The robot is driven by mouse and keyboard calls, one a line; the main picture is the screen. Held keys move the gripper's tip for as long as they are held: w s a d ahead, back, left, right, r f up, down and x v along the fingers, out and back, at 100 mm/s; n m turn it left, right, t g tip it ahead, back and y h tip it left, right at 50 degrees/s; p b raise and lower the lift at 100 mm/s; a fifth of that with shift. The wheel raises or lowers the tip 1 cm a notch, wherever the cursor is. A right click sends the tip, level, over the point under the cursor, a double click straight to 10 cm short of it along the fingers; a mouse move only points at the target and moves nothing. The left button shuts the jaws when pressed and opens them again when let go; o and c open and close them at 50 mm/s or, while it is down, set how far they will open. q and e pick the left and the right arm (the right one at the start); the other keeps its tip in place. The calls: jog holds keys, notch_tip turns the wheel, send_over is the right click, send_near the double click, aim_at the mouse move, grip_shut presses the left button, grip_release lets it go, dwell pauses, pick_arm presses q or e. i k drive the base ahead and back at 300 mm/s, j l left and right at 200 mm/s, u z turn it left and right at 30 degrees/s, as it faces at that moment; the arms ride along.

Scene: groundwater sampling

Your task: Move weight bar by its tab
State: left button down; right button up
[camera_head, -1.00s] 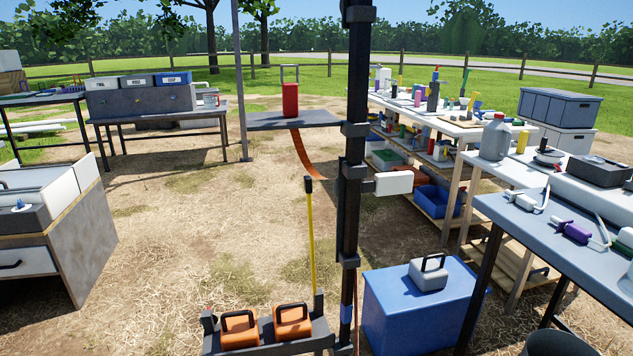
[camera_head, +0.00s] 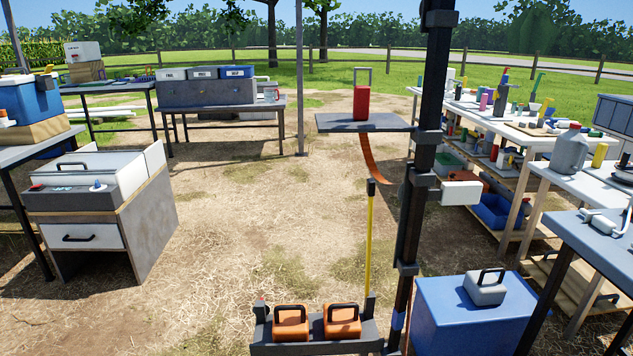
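No object in view can be told for sure as the weight bar, and I cannot make out its tab. Two orange blocks with black handles, the left one (camera_head: 290,326) and the right one (camera_head: 341,324), sit side by side in a dark low rack (camera_head: 318,346) at the bottom centre. A grey block with a dark handle (camera_head: 485,290) sits on a blue chest (camera_head: 455,325) at the lower right. Neither of my grippers shows in the head view.
A dark upright post (camera_head: 414,220) with a white block (camera_head: 460,193) stands right of centre. A yellow pole (camera_head: 369,240) rises beside it. A grey cabinet (camera_head: 150,235) stands left; tables (camera_head: 602,240) line the right. Straw ground between is open.

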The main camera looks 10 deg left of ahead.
aim_at(371, 183)
jog(key=j+u, duration=0.1)
jog(key=u, duration=1.75)
jog(key=i+j+u, duration=0.1)
jog(key=i+u, duration=0.15)
jog(key=i, duration=0.5)
jog(key=i+u, duration=0.25)
jog(key=i, duration=0.5)
jog(key=i+z, duration=0.75)
jog(key=i+j+z, duration=0.25)
jog(key=i+z, duration=0.15)
jog(key=i+l+z, duration=0.15)
jog(key=i+z, duration=0.6)
jog(key=z, duration=0.2)
jog(key=i+z, duration=0.45)
jog(key=i+l+z, duration=0.1)
jog(key=i+z, duration=0.4)
jog(key=i, duration=0.2)
jog(key=i+j+z, duration=0.15)
jog(key=i+z, duration=0.35)
jog(key=i, duration=0.2)
jog(key=i+z, duration=0.35)
jog(key=i+j+z, duration=0.1)
jog(key=i+z, duration=0.25)
jog(key=i+j+z, duration=0.2)
jog(key=i+z, duration=0.2)
jog(key=i+j, duration=0.05)
